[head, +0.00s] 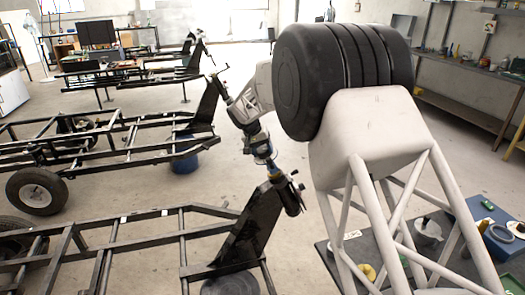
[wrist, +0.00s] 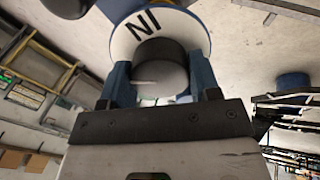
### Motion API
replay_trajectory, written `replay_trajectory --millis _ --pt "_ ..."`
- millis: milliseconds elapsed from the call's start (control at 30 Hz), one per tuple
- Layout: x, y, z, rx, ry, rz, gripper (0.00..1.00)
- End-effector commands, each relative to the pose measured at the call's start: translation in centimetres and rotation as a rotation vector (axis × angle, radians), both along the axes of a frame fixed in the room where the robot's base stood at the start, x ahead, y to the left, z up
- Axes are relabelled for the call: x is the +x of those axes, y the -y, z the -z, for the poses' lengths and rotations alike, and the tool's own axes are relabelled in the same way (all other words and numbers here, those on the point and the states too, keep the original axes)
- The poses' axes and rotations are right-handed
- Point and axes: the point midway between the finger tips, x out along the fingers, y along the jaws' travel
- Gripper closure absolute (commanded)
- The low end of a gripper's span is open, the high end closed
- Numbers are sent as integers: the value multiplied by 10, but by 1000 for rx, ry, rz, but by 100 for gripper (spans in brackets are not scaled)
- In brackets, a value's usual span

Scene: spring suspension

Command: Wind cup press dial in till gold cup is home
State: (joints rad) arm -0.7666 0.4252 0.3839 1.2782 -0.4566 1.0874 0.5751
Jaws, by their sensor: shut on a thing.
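My gripper (wrist: 162,84) is shut on the cup press dial (wrist: 158,62), a dark grey round knob with a pale pointer mark, with one blue finger on each side. Behind the dial is a white disc (wrist: 197,36) marked "IN", which reads upside down in the wrist view. In the head view my gripper (head: 254,138) reaches down to the upper end of the black frame upright (head: 245,240). A small blue and metal assembly (head: 263,155) sits there, with dark parts below it.
Black tube frames (head: 120,235) with wheels (head: 37,191) stand on the concrete floor at left. A dark table (head: 440,262) at lower right holds a grey pot (head: 428,232) and small items. A bench (head: 465,75) lines the right wall. Open floor lies between the frames.

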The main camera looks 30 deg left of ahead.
Motion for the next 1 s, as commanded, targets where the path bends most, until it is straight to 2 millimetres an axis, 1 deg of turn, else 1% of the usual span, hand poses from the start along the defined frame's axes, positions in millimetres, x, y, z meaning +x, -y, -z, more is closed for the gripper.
replay_trajectory --millis 1000 --pt "0 -1 0 261 261 874 67"
